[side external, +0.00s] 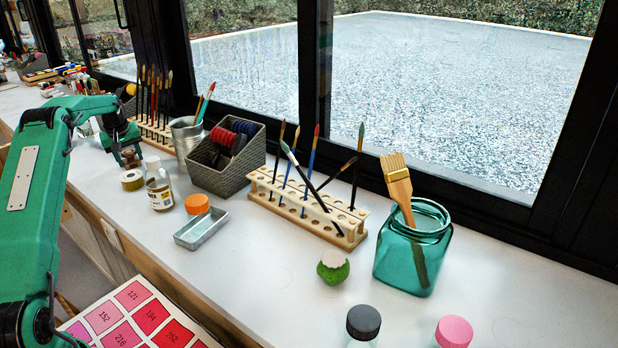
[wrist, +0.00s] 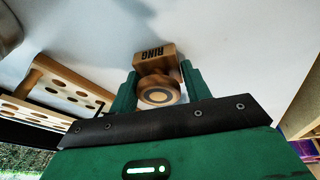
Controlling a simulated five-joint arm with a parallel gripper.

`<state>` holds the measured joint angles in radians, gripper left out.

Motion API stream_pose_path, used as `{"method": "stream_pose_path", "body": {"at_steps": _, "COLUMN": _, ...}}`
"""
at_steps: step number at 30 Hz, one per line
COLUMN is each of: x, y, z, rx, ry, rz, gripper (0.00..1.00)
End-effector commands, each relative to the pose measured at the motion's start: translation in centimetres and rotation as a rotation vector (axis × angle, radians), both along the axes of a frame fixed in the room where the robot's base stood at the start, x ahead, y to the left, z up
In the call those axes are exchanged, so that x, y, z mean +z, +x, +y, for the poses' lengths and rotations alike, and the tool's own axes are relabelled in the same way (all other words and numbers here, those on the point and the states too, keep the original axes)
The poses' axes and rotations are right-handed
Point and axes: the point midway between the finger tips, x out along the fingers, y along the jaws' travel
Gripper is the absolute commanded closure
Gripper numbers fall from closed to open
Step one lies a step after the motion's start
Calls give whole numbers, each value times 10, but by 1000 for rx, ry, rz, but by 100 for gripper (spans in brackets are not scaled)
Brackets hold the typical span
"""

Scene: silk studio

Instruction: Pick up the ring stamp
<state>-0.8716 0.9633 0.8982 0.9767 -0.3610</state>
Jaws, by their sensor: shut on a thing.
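The ring stamp (wrist: 155,64) is a wooden block marked RING with a round wooden knob that carries a dark ring. In the wrist view it sits between the two green fingers of my gripper (wrist: 160,75), which is shut on it around the knob. In the side view my gripper (side external: 127,150) is at the far left of the bench, and the stamp shows there only as a small brown shape, partly hidden. I cannot tell whether the stamp touches the bench.
A small round jar (side external: 132,180) and a labelled bottle (side external: 159,191) stand close by on the near side. A metal cup (side external: 186,140), a grey basket (side external: 222,178) and a wooden brush rack (side external: 155,134) stand around.

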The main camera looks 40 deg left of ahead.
Motion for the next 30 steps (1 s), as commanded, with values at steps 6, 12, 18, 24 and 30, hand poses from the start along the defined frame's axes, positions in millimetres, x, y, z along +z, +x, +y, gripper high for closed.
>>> {"method": "stream_pose_path", "body": {"at_steps": 6, "x": 0, "y": 0, "z": 0, "rx": 0, "ry": 0, "rz": 0, "gripper": 76}}
{"method": "stream_pose_path", "body": {"at_steps": 12, "x": 1, "y": 0, "z": 0, "rx": 0, "ry": 0, "rz": 0, "gripper": 76}}
{"method": "stream_pose_path", "body": {"at_steps": 18, "x": 12, "y": 0, "z": 1, "rx": 0, "ry": 2, "rz": -2, "gripper": 85}}
{"method": "stream_pose_path", "body": {"at_steps": 24, "x": 31, "y": 0, "z": 1, "rx": 0, "ry": 2, "rz": -2, "gripper": 85}}
{"method": "stream_pose_path", "body": {"at_steps": 30, "x": 48, "y": 4, "z": -10, "rx": -3, "ry": -2, "rz": -3, "gripper": 85}}
